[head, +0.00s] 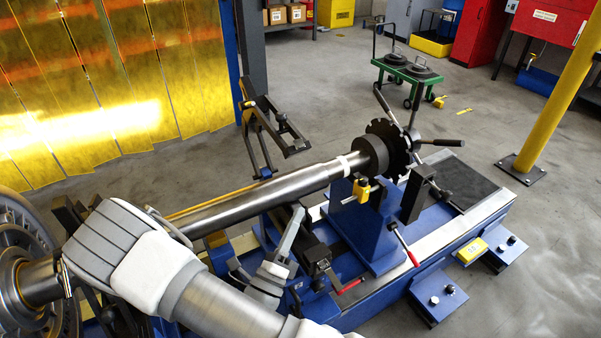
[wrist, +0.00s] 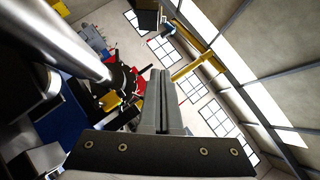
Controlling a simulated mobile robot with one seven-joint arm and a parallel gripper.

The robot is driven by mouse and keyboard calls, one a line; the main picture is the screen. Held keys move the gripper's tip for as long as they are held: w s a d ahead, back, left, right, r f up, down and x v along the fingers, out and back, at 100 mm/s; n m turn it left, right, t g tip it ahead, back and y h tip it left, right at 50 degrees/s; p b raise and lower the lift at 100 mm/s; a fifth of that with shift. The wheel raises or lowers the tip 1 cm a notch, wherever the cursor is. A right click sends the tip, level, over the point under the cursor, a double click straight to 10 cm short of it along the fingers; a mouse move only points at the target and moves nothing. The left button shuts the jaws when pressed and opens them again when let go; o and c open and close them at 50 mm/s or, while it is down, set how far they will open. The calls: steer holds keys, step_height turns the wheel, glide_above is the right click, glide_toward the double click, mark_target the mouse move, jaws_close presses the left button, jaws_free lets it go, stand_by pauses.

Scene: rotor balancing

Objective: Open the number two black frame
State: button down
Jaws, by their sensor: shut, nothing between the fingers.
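A steel rotor shaft (head: 255,200) lies across the blue balancing machine. A black frame (head: 285,145) stands raised and tilted behind the shaft, its arm clear of it. No number on it is readable. More dark frame parts (head: 65,215) at the left are mostly hidden by my arm. My gripper (head: 297,210) is shut and empty, its fingers pointing up on the near side of the shaft. In the wrist view the closed fingers (wrist: 159,75) point toward the far wall, with the shaft (wrist: 62,38) on the left. I cannot tell whether they touch anything.
A black toothed disc (head: 388,150) with bar handles sits at the shaft's far end. A red-handled lever (head: 405,245) and a black support with a red tip (head: 320,265) stand near my gripper. A yellow post (head: 565,85) is at the right.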

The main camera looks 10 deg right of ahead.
mark_target(281, 115)
steer(key=shift+n+t+y, duration=0.3)
steer(key=shift+n+y, duration=0.2)
steer(key=shift+n, duration=0.1)
steer(key=w+d+r, duration=0.1)
steer(key=w+r, duration=0.1)
steer(key=w, duration=0.1)
steer(key=w+d+r+b, duration=0.1)
steer(key=w+r, duration=0.1)
steer(key=w, duration=0.1)
steer(key=w+d+r, duration=0.1)
steer(key=w, duration=0.3)
steer(key=shift+w+d+r+b, duration=0.1)
steer(key=shift+d+r+b, duration=0.1)
steer(key=shift+r+b, duration=0.2)
steer(key=shift+w+a+r, duration=0.1)
steer(key=shift+w+r, duration=0.05)
steer(key=shift+w, duration=0.05)
